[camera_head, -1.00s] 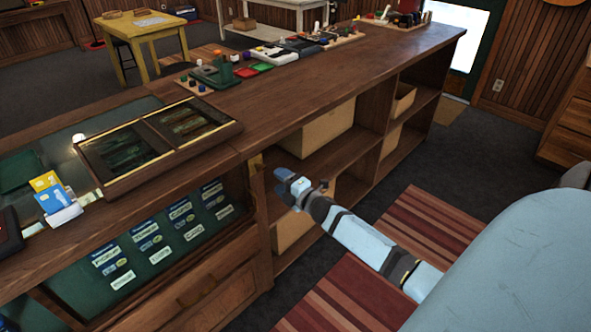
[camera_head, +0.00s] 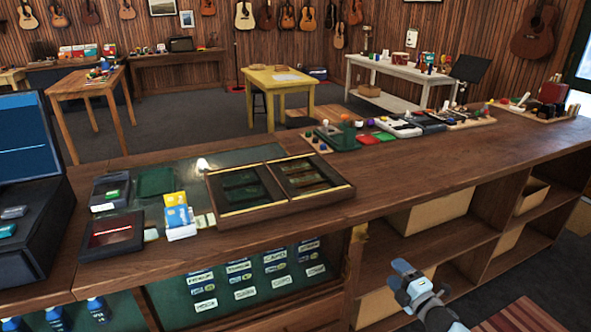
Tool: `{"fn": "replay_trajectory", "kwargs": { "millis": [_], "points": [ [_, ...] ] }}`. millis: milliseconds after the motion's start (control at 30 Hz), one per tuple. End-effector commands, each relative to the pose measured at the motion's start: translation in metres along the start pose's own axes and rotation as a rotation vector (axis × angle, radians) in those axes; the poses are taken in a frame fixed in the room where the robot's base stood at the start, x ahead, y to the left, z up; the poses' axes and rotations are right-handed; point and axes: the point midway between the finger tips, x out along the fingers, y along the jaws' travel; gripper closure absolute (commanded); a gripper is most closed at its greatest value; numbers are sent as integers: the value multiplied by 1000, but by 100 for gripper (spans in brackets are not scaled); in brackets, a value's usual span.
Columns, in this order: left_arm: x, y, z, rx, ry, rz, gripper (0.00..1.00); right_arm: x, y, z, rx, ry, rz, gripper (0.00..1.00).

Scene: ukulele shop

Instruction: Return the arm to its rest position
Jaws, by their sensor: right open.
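My right gripper (camera_head: 408,277) shows at the lower middle right, in front of the wooden counter (camera_head: 420,178) and below its top edge. It is open, and nothing shows between its fingers. The right arm runs out of the picture at the bottom edge. My left gripper is not in the picture.
The counter top holds a card holder (camera_head: 179,222), a dark two-pane case (camera_head: 278,187), and a row of small items (camera_head: 385,128) toward the back right. Open shelves with cardboard boxes (camera_head: 432,211) lie below. A yellow table (camera_head: 279,80) stands behind.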

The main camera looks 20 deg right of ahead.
Motion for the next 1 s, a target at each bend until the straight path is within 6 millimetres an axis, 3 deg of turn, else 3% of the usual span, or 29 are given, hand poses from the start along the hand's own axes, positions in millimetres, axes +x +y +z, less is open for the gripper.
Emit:
{"fn": "replay_trajectory", "kwargs": {
  "millis": [133,233,433,633,700,733,800,1000],
  "points": [
    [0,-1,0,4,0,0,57,-7,-8,-12,63,-5,-20,41],
    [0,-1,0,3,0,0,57,-28,-29,-43,241,-25,-78,41],
    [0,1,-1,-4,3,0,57,-106,-80,-149,837,-134,-304,41],
    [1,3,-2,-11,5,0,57,-183,-97,-246,1359,-282,-548,41],
    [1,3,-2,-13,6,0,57,-208,-95,-279,1521,-337,-634,41],
    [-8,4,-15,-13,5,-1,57,-211,-80,-281,1539,-345,-643,41],
    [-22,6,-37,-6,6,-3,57,-208,-54,-275,1513,-335,-628,41],
    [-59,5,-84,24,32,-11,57,-210,-1,-272,1485,-322,-615,41]
  ]
}}
